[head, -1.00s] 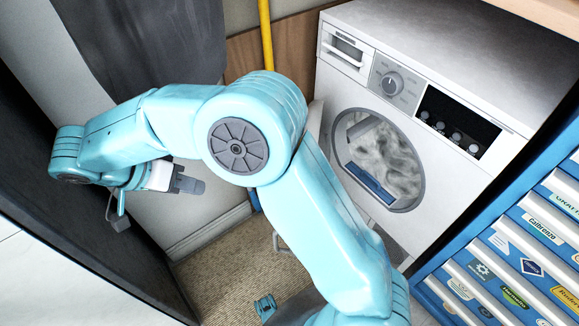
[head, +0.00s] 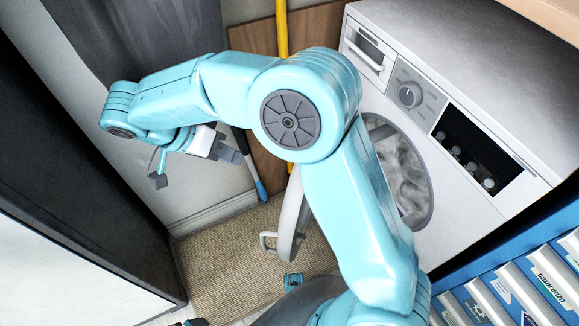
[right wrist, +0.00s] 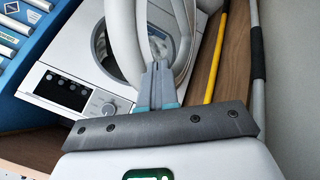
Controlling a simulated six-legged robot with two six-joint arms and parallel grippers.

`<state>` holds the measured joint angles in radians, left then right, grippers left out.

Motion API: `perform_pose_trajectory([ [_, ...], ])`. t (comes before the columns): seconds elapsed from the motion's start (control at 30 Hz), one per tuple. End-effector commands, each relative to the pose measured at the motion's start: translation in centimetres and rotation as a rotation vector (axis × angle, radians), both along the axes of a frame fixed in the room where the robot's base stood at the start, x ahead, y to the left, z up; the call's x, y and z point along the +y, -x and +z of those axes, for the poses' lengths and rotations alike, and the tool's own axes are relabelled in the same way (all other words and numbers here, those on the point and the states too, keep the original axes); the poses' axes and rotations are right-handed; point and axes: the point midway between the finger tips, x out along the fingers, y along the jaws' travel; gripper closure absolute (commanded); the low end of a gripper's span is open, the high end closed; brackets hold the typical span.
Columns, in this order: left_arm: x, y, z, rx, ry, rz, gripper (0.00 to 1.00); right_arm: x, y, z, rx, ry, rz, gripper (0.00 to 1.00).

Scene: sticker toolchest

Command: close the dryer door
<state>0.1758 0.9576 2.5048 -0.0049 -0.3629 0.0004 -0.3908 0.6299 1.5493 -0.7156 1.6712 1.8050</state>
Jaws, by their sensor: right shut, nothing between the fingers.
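The white dryer (head: 455,185) stands at the right in the head view, its round opening (head: 412,185) partly covered by my right arm. Its round door (head: 291,218) stands open, swung out to the left and seen nearly edge-on. Part of the door is hidden behind my arm. My right gripper (head: 232,154) is shut and empty, up and left of the door and apart from it. In the right wrist view, the shut fingers (right wrist: 158,85) point toward the white door ring (right wrist: 124,40), with the dryer front (right wrist: 65,75) beyond. My left gripper is not in view.
A yellow pole (head: 282,35) leans by a wooden panel (head: 310,30) left of the dryer. A blue toolchest with labelled drawers (head: 530,280) stands at the lower right. A dark wall or cabinet (head: 70,190) is at the left. The brown carpet (head: 220,265) has free room.

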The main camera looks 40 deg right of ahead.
Motion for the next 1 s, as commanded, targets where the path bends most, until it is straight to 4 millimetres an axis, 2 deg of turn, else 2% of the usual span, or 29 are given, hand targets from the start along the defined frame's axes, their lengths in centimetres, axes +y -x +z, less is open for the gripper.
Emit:
perform_pose_trajectory([
  [0.13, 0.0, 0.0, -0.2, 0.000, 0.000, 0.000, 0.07, 0.2, 0.0, -0.2, 0.000, 0.000, 0.000, 1.00],
  [0.27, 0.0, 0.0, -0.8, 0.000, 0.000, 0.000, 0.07, -0.3, 0.2, -1.5, 0.002, 0.001, -0.001, 1.00],
  [0.67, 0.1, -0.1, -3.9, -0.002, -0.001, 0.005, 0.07, -4.8, 2.0, -8.3, 0.002, 0.000, -0.001, 1.00],
  [0.8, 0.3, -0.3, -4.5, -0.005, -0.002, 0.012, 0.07, -6.0, 3.9, -8.2, -0.001, 0.000, 0.000, 1.00],
  [1.0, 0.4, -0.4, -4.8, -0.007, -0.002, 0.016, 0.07, -6.9, 5.4, -8.1, -0.001, -0.001, 0.000, 1.00],
])
